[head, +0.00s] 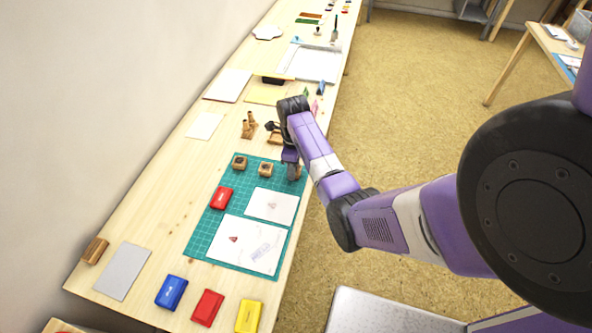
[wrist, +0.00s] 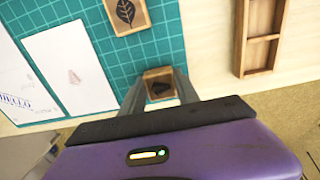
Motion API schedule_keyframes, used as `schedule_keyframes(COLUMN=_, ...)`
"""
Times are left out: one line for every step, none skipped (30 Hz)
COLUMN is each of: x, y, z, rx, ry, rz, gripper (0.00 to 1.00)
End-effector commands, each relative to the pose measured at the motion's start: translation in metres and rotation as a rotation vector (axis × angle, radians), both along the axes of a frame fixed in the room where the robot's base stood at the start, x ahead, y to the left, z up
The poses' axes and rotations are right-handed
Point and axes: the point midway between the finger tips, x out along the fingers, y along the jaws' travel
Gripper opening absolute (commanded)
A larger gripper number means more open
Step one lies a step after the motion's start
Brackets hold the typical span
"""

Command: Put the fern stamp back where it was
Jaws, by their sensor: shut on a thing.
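My gripper (head: 293,172) is at the right edge of the green cutting mat (head: 192,232). In the wrist view my gripper (wrist: 160,86) is shut on a small wooden stamp (wrist: 158,73) with a dark, roughly triangular mark on its top. The mark is too small to name surely as a fern, and whether the stamp touches the mat is unclear. A wooden stamp with a dark veined leaf (wrist: 127,14) lies on the mat beside it; it also shows in the head view (head: 266,169). Another wooden stamp (head: 239,162) stands to its left.
A compartmented wooden tray (wrist: 241,45) lies just beyond the mat; the compartments in view look empty. Wooden handled stamps (head: 248,125) stand near it. A red inkpad (head: 221,197) and white papers (head: 270,206) with small reddish prints lie on the mat. Blue (head: 171,291) and yellow (head: 249,316) inkpads lie in front.

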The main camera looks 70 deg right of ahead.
Motion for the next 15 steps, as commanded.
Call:
schedule_keyframes(x=0.0006, y=-0.0001, z=-0.0001, rx=-0.001, ry=-0.001, rz=0.0, gripper=0.08)
schedule_keyframes(x=0.0006, y=-0.0001, z=0.0006, rx=-0.001, ry=-0.001, rz=0.0, gripper=0.08)
schedule_keyframes(x=0.0005, y=-0.0002, z=0.0012, rx=-0.001, ry=-0.001, rz=0.0, gripper=0.08)
schedule_keyframes(x=0.0005, y=-0.0002, z=0.0013, rx=-0.001, ry=-0.001, rz=0.0, gripper=0.08)
schedule_keyframes(x=0.0005, y=-0.0002, z=0.0013, rx=-0.001, ry=-0.001, rz=0.0, gripper=0.08)
schedule_keyframes(x=0.0005, y=-0.0002, z=0.0013, rx=-0.001, ry=-0.001, rz=0.0, gripper=0.08)
schedule_keyframes(x=0.0004, y=-0.0002, z=0.0009, rx=-0.001, ry=0.0, rz=0.0, gripper=0.08)
schedule_keyframes(x=0.0004, y=-0.0002, z=0.0002, rx=-0.001, ry=0.0, rz=0.0, gripper=0.08)
schedule_keyframes(x=0.0004, y=-0.0002, z=-0.0011, rx=-0.001, ry=0.0, rz=0.0, gripper=0.08)
schedule_keyframes(x=0.0004, y=-0.0002, z=-0.0021, rx=-0.001, ry=0.0, rz=0.0, gripper=0.08)
schedule_keyframes(x=0.0004, y=-0.0003, z=-0.0023, rx=-0.001, ry=-0.001, rz=0.0, gripper=0.39)
schedule_keyframes(x=0.0003, y=-0.0004, z=-0.0017, rx=-0.001, ry=-0.001, rz=0.0, gripper=0.47)
schedule_keyframes(x=0.0003, y=-0.0004, z=-0.0016, rx=-0.001, ry=-0.001, rz=0.0, gripper=0.53)
schedule_keyframes(x=0.0003, y=-0.0004, z=-0.0016, rx=-0.001, ry=0.0, rz=0.0, gripper=0.59)
schedule_keyframes(x=0.0002, y=-0.0004, z=-0.0016, rx=-0.001, ry=0.0, rz=0.0, gripper=0.59)
